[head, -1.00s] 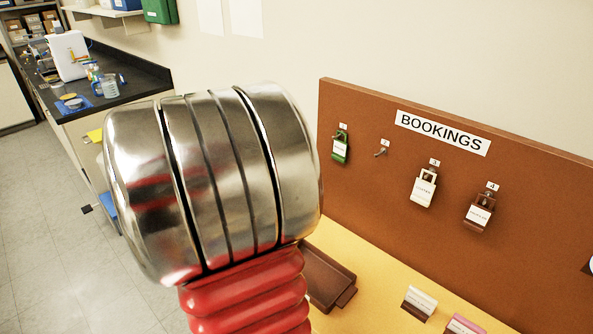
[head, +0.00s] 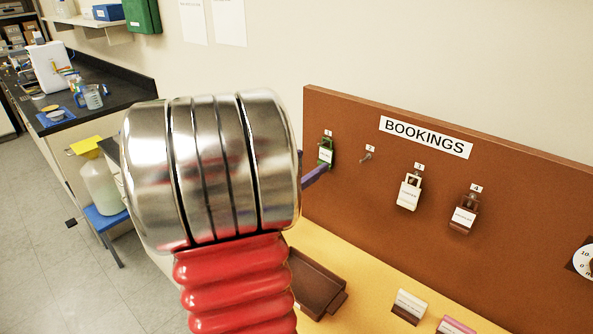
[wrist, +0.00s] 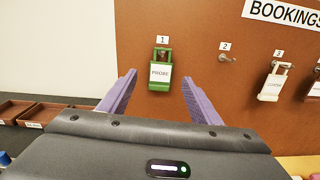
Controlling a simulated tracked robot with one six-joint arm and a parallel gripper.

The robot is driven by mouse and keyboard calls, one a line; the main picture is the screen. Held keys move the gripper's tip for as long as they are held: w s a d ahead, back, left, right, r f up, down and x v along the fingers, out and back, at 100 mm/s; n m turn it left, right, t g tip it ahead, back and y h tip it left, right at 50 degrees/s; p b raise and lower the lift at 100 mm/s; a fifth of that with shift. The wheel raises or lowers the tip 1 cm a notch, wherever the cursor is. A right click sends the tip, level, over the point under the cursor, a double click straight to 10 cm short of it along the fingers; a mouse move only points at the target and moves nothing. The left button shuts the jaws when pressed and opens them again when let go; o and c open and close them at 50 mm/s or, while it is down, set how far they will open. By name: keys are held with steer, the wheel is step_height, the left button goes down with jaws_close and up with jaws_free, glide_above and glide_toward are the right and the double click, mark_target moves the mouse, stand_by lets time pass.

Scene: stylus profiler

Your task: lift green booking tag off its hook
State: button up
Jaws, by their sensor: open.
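The green booking tag (head: 326,153), with a white label, hangs from the hook under number 1 at the left end of the brown bookings board (head: 395,220). In the wrist view the green tag (wrist: 161,72) hangs upright and its label reads PROBE. My gripper (wrist: 160,88) is open, with one purple finger to the left of the tag and the other to its right in the picture. Nothing is between the fingers that I can see touching them. In the head view only one purple finger (head: 315,177) shows, just below the tag; my metal arm link hides the rest.
Hook 2 (wrist: 228,58) is empty. A white tag (head: 409,190) hangs at 3 and a dark brown tag (head: 463,214) at 4. A brown tray (head: 318,285) lies on the yellow surface below the board.

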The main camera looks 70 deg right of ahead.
mark_target(325, 152)
steer(key=shift+x, duration=2.75)
steer(key=shift+c, duration=0.5)
jaws_close()
steer(key=shift+w+a+r, duration=0.4)
steer(key=shift+a+r, duration=0.15)
steer(key=shift+a, duration=0.1)
steer(key=shift+a, duration=0.15)
steer(key=v, duration=0.7)
steer(key=shift+a, duration=0.35)
steer(key=shift+w, duration=0.15)
